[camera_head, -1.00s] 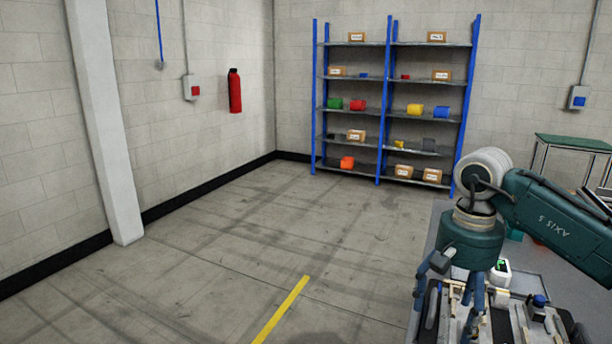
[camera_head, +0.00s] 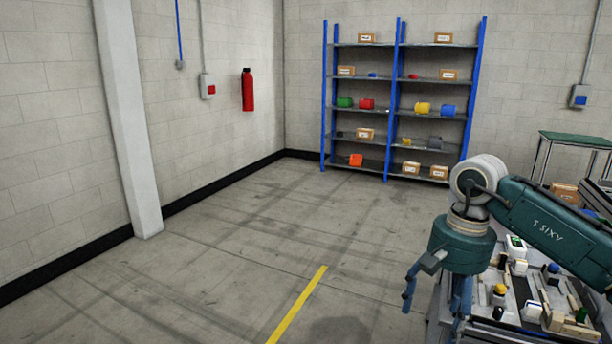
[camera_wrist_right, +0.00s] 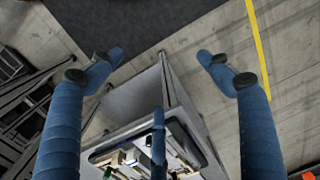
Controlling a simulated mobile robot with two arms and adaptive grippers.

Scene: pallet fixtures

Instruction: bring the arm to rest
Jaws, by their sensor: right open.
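My right arm (camera_head: 540,222) comes in from the right in the head view. Its gripper (camera_head: 434,300) points down, just left of the work table's edge, with floor behind it. Its blue fingers are spread apart with nothing between them. In the right wrist view the open gripper (camera_wrist_right: 160,62) shows two fingers wide apart and a third finger low in the middle. The table corner with its tray of parts lies beyond them. My left gripper is in neither view.
The work table (camera_head: 436,322) carries a pallet with several small fixtures and parts at the lower right. A blue-framed shelf (camera_head: 395,100) with boxes and coloured cylinders stands at the back wall. A green-topped bench (camera_head: 575,138) is at the right. The floor (camera_head: 230,250) left of the table is clear.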

